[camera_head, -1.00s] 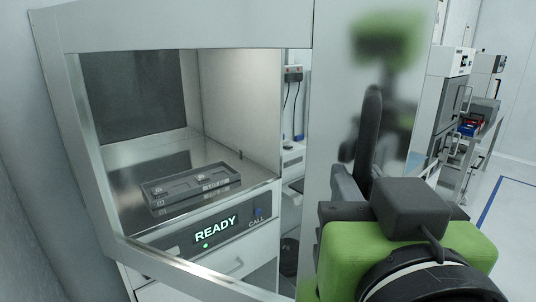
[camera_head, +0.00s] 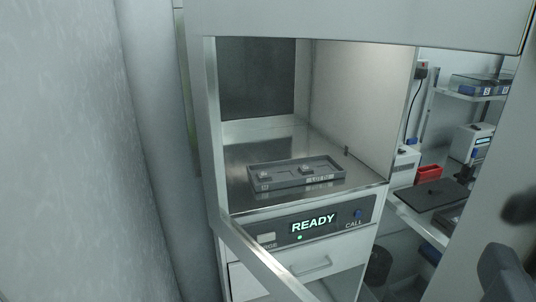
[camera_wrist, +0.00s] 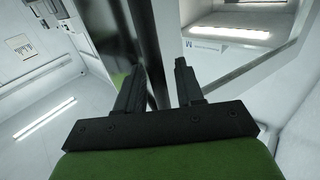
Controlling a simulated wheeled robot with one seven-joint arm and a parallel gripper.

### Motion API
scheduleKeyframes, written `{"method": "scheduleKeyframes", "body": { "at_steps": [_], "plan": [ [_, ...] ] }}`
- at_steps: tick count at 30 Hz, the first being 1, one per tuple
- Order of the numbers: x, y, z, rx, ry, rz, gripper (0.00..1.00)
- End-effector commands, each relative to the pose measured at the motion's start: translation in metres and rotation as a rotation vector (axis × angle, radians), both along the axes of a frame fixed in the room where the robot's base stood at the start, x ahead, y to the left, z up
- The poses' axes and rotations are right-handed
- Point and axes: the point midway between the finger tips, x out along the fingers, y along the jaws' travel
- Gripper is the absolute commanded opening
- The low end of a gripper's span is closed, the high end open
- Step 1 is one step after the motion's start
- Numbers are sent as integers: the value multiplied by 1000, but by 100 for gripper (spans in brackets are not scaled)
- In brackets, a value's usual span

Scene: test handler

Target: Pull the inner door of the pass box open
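The pass box has an open-fronted chamber (camera_head: 360,100), seen through the window of a framed door. The door's frame (camera_head: 208,130) stands swung out at an angle, its lower bar running towards me and its wide right stile (camera_head: 480,190) at the right edge. A blurred dark shape (camera_head: 505,275) at lower right may be the handle or my finger. In the wrist view my gripper (camera_wrist: 160,68) has its two black fingers apart, beside the door's pale edge and window frame (camera_wrist: 235,75). Whether the handle lies between them I cannot tell.
A grey tray (camera_head: 255,180) lies in the chamber. Below it is a panel reading READY (camera_head: 313,223), above a white drawer (camera_head: 305,268). A pale wall (camera_head: 70,150) is close on the left. Shelves with equipment (camera_head: 475,88) stand at right.

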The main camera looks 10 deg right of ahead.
Motion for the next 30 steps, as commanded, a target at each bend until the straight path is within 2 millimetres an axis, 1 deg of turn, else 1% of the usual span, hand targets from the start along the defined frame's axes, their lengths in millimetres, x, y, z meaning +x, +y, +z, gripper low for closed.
{"method": "scheduleKeyframes", "body": {
  "at_steps": [8,11,14,21,24,27,30],
  "plan": [
    [-1,0,-1,3,1,-2,37],
    [-11,6,1,1,-2,-2,37],
    [-31,19,2,-1,-5,-2,37],
    [-91,55,3,-1,-5,-2,37],
    [-111,67,2,1,-4,-3,37],
    [-126,76,1,2,-3,-2,37],
    [-133,81,0,1,-1,-1,37]
  ]
}}
